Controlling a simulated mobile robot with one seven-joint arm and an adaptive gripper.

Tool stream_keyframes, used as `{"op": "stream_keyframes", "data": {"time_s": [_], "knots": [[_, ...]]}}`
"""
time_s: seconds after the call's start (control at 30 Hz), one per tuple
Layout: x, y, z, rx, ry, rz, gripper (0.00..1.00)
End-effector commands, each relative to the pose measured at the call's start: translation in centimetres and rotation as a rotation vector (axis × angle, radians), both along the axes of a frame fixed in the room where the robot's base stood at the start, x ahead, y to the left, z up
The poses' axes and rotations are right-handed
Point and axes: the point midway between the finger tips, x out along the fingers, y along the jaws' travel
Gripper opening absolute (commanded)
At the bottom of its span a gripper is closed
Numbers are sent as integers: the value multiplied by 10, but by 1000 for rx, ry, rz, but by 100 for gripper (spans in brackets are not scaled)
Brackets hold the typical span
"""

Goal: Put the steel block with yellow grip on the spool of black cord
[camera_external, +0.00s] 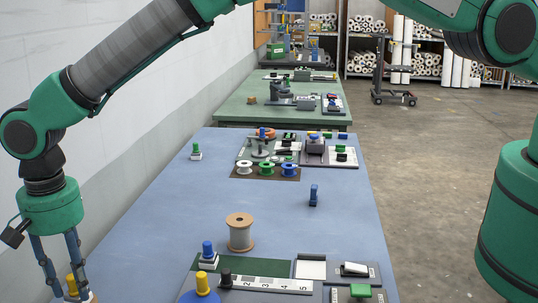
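My gripper (70,287) is at the lower left, pointing down, with its two fingers spread apart. A yellow grip (73,285) shows between the fingertips, with a pale block edge beneath it at the bottom of the picture. I take it for the steel block with yellow grip; its lower part is cut off by the frame. I see no clear contact between fingers and grip. A large wooden spool (240,233) stands upright on the blue table, wound with greyish-beige material. I cannot make out a spool of black cord.
The blue table (165,220) has free room around the wooden spool. Blue-gripped (208,252) and yellow-topped (203,284) pieces stand at the front, beside a numbered strip (265,284). Small white (244,168), green (266,168) and blue (288,169) spools stand farther back.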

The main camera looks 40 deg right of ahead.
Motion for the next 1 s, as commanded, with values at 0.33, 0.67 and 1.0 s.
{"op": "stream_keyframes", "data": {"time_s": [0.33,0.67,1.0], "knots": [[1,1,18,3,-2,0,35],[1,0,63,3,-2,0,35],[1,0,110,1,0,0,35]]}}
